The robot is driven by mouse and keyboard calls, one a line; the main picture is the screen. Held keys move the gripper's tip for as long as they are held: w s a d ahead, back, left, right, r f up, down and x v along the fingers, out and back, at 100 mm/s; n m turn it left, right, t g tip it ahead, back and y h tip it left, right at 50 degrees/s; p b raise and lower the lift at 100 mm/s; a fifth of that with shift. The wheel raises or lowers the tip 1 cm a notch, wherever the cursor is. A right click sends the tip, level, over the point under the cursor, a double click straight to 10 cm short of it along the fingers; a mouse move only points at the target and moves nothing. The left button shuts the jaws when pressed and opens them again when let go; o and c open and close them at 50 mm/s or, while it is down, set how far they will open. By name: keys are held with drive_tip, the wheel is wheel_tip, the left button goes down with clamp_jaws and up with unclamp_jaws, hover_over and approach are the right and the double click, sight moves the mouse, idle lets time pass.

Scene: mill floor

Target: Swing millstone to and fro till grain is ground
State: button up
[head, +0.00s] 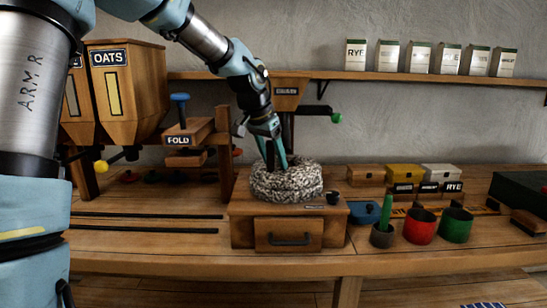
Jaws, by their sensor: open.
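A speckled grey millstone (288,184) sits on top of a wooden mill box (240,208) in the middle of the bench. The box has a closed drawer (288,236) with a dark handle in its front. My gripper (275,166) points down over the left and middle part of the millstone, with its teal fingers apart. I cannot tell whether the fingers touch the stone or anything on it. A small dark cup-like piece (333,197) is at the box's right top corner. No grain can be made out on the stone.
Wooden OATS hoppers (126,88) and a FOLD press (189,132) with a blue knob stand at left. Small labelled boxes (404,174) sit behind. A shelf (420,77) holds several packets.

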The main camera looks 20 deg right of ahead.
clamp_jaws()
idle(0.4)
idle(1.0)
